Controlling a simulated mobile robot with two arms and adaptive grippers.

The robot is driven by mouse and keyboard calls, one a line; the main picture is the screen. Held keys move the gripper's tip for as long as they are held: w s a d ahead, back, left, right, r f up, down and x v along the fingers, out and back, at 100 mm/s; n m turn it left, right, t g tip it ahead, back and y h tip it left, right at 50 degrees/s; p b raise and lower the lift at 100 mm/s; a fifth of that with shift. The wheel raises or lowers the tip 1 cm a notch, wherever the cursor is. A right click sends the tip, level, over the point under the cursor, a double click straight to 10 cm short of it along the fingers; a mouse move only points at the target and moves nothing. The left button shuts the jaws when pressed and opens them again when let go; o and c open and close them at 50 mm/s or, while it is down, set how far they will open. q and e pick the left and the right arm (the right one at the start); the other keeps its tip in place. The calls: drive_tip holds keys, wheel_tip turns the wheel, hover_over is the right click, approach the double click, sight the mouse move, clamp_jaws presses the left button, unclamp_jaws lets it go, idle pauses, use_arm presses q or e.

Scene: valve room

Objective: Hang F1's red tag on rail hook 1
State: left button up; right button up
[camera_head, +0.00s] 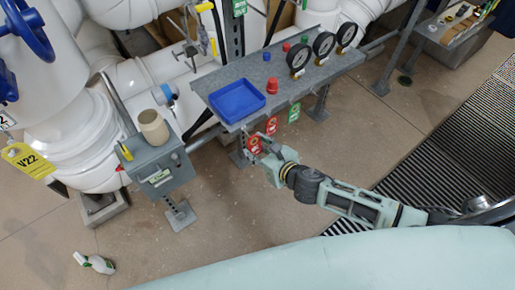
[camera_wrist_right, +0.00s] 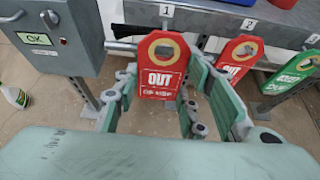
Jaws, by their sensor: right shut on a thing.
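A red tag (camera_wrist_right: 160,80) with "OUT" in white and a yellow-rimmed hole is upright between the fingers of my right gripper (camera_head: 262,153), which is shut on it. The tag also shows in the head view (camera_head: 253,145), at the front edge of the grey shelf. In the wrist view it stands below the number 1 label (camera_wrist_right: 165,9) and in front of rail hook 1 (camera_wrist_right: 165,23). I cannot tell whether the hook passes through the hole. My left gripper is out of view.
A second red tag (camera_wrist_right: 237,60) hangs under number 2 and a green tag (camera_wrist_right: 293,72) under number 3, close on the right. A grey box (camera_head: 160,170) stands left. The shelf (camera_head: 325,75) carries a blue tray (camera_head: 237,101) and several gauges.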

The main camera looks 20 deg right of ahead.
drive_tip(key=shift+w, duration=0.15)
drive_tip(key=shift+w+a, duration=0.35)
drive_tip(key=shift+w, duration=0.45)
drive_tip(key=shift+w+a+p, duration=0.1)
drive_tip(key=shift+w+p, duration=0.15)
drive_tip(key=shift+p, duration=0.1)
idle(0.4)
drive_tip(key=shift+w, duration=0.25)
drive_tip(key=shift+a+f, duration=0.1)
drive_tip(key=shift+f, duration=0.35)
idle(0.3)
drive_tip(key=o, duration=0.8)
